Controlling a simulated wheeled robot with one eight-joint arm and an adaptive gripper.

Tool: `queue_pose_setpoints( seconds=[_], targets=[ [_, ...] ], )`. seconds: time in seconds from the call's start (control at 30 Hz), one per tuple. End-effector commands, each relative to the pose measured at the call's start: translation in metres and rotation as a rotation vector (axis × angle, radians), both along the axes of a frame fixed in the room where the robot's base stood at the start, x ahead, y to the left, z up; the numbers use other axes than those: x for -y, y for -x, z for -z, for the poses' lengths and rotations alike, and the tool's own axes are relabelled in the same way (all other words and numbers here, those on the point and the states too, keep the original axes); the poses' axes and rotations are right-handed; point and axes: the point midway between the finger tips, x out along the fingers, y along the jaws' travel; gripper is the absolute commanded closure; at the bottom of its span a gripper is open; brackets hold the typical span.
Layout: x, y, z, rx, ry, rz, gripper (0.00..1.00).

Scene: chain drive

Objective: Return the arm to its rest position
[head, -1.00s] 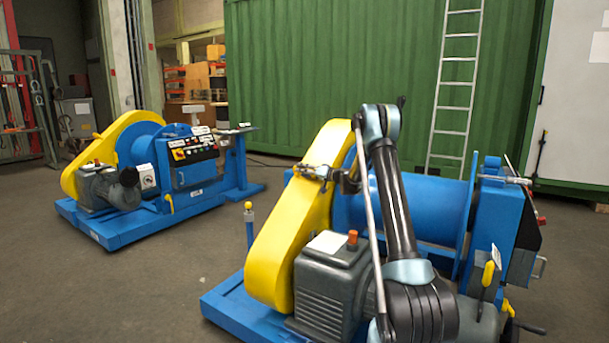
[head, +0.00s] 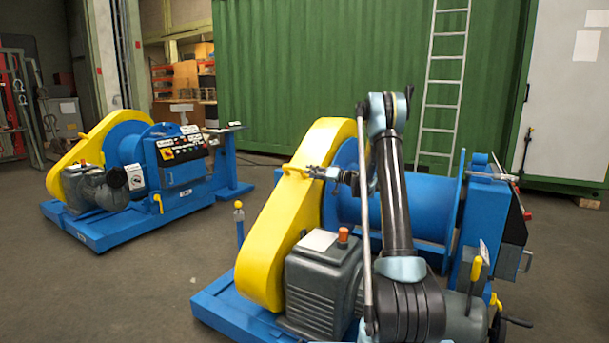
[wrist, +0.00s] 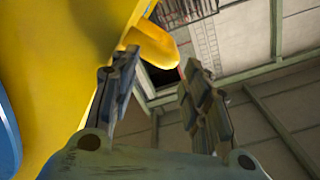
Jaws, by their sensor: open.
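My gripper (head: 314,171) is in the head view at the upper part of the near winch's yellow chain guard (head: 268,240), close to its yellow handle. In the wrist view my gripper (wrist: 160,85) has its two dark fingers spread apart with nothing held between them. The yellow guard (wrist: 60,70) fills the left of that view, and a rounded yellow handle (wrist: 152,45) shows beyond the left finger. Whether a finger touches the guard cannot be told. My arm stands in front of the blue drum (head: 345,205) and hides part of it.
A grey motor (head: 318,280) with an orange knob sits on the near winch's blue base (head: 225,308). A second winch (head: 130,175) stands at the left. A green container (head: 300,70) with a ladder (head: 443,90) is behind. Open floor (head: 130,290) lies at the left front.

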Motion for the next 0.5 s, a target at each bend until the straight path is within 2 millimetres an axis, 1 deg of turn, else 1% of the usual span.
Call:
queue_pose_setpoints(
  seconds=[0.03,0.2,0.5],
  targets=[
    [0.0040,0.0021,0.0000,0.000,0.000,0.000,0.57],
    [0.0091,0.0052,-0.0002,-0.001,-0.001,-0.001,0.57],
    [0.0088,0.0054,-0.0005,-0.001,-0.001,-0.002,0.57]
  ],
)
